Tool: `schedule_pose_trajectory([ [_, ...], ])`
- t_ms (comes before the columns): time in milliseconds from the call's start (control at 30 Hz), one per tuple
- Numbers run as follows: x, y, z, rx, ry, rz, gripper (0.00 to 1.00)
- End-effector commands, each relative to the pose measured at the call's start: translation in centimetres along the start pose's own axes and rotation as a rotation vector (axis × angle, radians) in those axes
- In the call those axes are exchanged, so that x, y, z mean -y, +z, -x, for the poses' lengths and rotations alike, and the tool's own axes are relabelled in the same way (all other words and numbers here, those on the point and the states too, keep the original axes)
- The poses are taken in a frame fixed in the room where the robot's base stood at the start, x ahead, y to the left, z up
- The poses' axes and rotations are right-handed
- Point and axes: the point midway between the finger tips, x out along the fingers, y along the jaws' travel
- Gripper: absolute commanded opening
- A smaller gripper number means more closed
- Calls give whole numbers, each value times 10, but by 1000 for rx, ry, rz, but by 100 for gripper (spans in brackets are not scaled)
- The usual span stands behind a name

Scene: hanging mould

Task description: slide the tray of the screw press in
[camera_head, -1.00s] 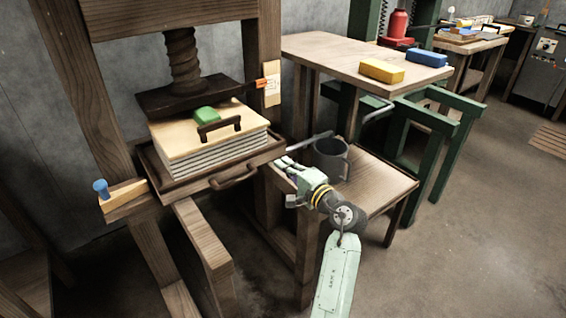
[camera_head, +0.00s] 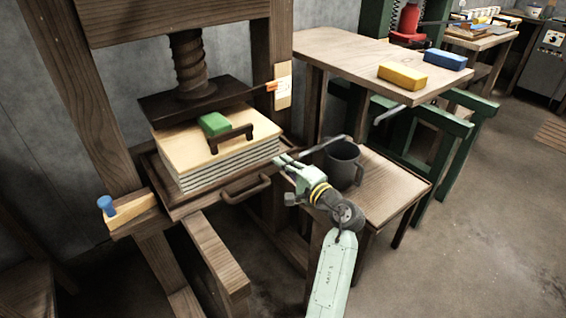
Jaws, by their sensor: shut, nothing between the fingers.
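The screw press is a dark wooden frame with a thick wooden screw (camera_head: 188,62) and a dark pressing plate (camera_head: 200,98). Its tray (camera_head: 185,207) is dark wood with a raised rim and a handle (camera_head: 246,190) on the front edge. The tray sticks out in front of the frame and bears a stack of pale sheets (camera_head: 225,166) under a light board (camera_head: 190,150). My gripper (camera_head: 281,160) is shut and empty, just right of the tray's front right corner. Whether it touches the tray I cannot tell.
A green block (camera_head: 213,124) and a dark handle (camera_head: 231,138) sit on the board. A grey mug (camera_head: 343,163) stands on the low side table (camera_head: 390,185), close to my gripper. A blue peg (camera_head: 106,205) stands at the left. Yellow (camera_head: 402,75) and blue (camera_head: 446,59) blocks lie on the higher table.

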Motion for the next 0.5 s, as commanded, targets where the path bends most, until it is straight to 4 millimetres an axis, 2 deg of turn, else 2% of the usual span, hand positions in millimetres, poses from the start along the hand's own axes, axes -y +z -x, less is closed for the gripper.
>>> schedule_pose_trajectory([
  [167,0,0,-1,0,0,0,0],
  [267,-3,0,-12,2,0,2,0],
  [500,-4,0,-74,3,0,3,0],
])
